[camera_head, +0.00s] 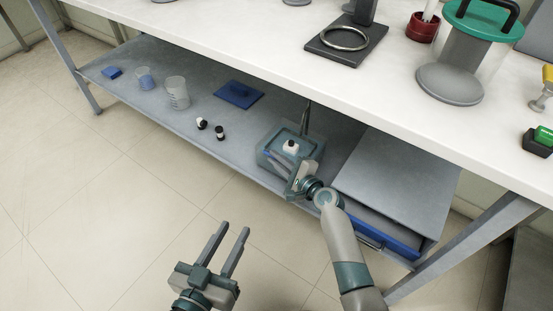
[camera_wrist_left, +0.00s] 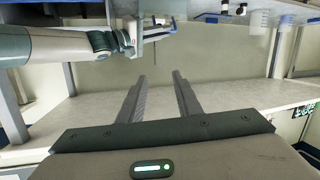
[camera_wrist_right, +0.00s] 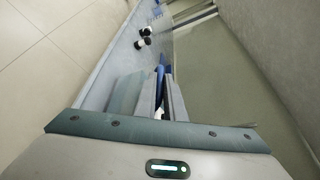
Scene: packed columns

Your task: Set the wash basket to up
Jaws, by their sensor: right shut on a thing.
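The wash basket unit, a grey-teal box (camera_head: 272,142), stands on the lower shelf with a thin upright post behind it and a small white-topped piece (camera_head: 291,147) inside. My right gripper (camera_head: 296,178) is at the box's front side, shut on a part of the basket. What it grips is mostly hidden by the fingers; in the right wrist view a blue part (camera_wrist_right: 163,78) shows by the fingertips. The basket's height on the post is hard to tell. My left gripper (camera_head: 234,230) is open and empty over the floor, in front of the shelf.
The white tabletop (camera_head: 250,45) overhangs the shelf. A grey cabinet with a blue drawer (camera_head: 380,232) stands right of the box. Floor in front is clear.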

